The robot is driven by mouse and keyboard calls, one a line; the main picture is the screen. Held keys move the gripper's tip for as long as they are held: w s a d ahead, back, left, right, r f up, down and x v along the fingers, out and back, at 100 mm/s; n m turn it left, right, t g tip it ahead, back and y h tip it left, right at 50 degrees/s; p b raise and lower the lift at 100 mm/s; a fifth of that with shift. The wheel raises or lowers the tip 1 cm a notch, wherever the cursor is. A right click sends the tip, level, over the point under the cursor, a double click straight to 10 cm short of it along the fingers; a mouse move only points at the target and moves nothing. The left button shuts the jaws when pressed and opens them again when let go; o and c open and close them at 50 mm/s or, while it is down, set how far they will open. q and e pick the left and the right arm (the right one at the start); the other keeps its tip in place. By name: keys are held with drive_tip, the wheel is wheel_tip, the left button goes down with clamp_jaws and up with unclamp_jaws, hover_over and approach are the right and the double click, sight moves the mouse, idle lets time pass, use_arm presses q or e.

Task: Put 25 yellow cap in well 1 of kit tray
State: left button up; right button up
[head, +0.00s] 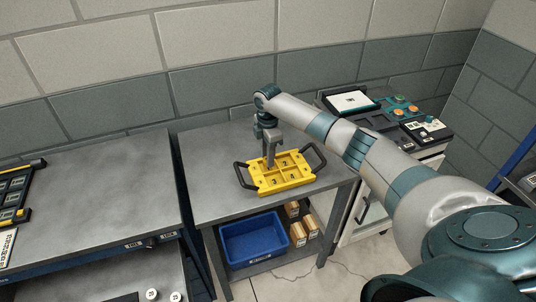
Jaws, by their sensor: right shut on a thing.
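The yellow kit tray (285,184) lies on the grey table, with dark handles at its left and right ends and numbered wells. My right gripper (269,161) points down over the back left part of the tray. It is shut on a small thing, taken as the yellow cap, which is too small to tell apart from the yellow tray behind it. I cannot tell whether it touches the tray. My left gripper is out of view.
A blue bin (254,240) and several small boxes (298,234) sit on the shelf below. A bench (95,190) stands at left, with a black and yellow rack (14,193). A control panel (396,106) is at back right. The table left of the tray is clear.

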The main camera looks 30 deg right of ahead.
drive_tip(key=shift+f, duration=0.4)
drive_tip(key=shift+f, duration=0.1)
idle(0.4)
drive_tip(key=o, duration=1.1)
drive_tip(key=shift+c, duration=0.2)
wheel_tip(320, 180, up, 18)
drive_tip(key=b, duration=0.5)
drive_tip(key=shift+f+b, duration=0.25)
drive_tip(key=shift+b, duration=0.05)
drive_tip(key=shift+f, duration=0.1)
